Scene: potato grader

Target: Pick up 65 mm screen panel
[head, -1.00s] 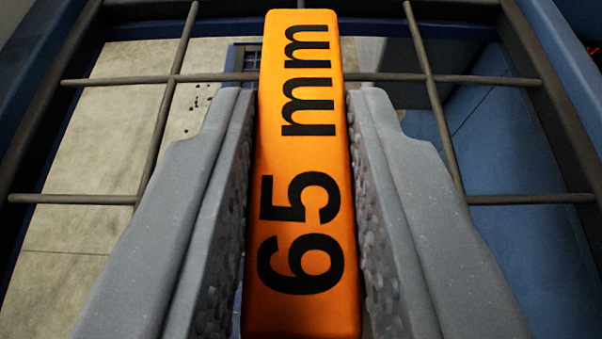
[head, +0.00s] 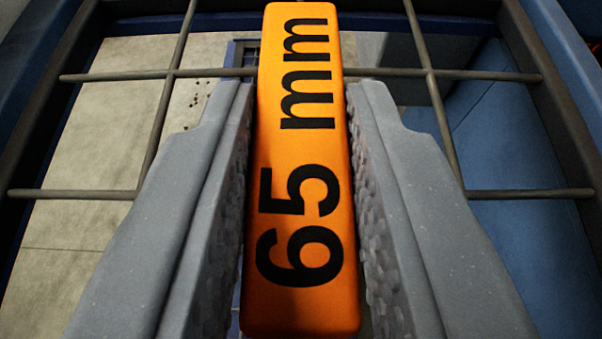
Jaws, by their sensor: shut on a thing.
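The 65 mm screen panel shows as a dark frame with a grid of thin bars (head: 330,74) and an orange handle block (head: 300,160) lettered "65 mm" in black. The handle runs up the middle of the view. My gripper (head: 300,110) has one grey, textured finger on each side of the handle and is shut on it. The panel's near edge is out of view or hidden behind the fingers and handle.
Through the grid, a pale grey floor (head: 70,240) shows at the left and a blue surface (head: 520,250) at the right. Blue structure (head: 575,70) borders the panel at the upper right. Small dark specks lie on the floor.

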